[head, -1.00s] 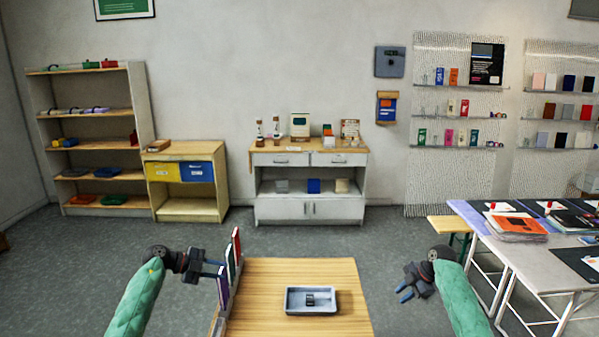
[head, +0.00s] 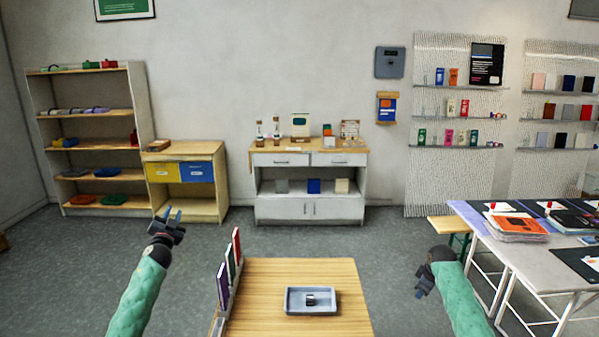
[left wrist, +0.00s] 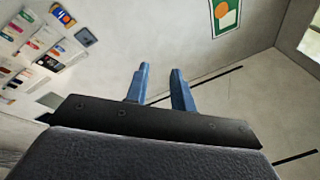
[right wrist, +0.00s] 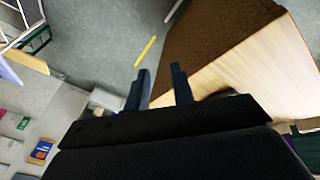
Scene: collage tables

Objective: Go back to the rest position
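My left gripper (head: 174,215) is left of the wooden table, clear of it, with its fingers pointing away from me. In the left wrist view its blue fingers (left wrist: 160,85) are apart with nothing between them. My right gripper (head: 420,291) is right of the table, over the floor, with its fingers pointing down and left. In the right wrist view its fingers (right wrist: 160,86) are apart and empty, with the table beyond to the right.
The wooden table (head: 265,285) holds a grey tray (head: 292,302) with a small dark object inside. Several upright books (head: 229,268) stand along its left edge. A long table (head: 520,260) with papers is at the right. Grey floor (head: 330,240) lies open beyond.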

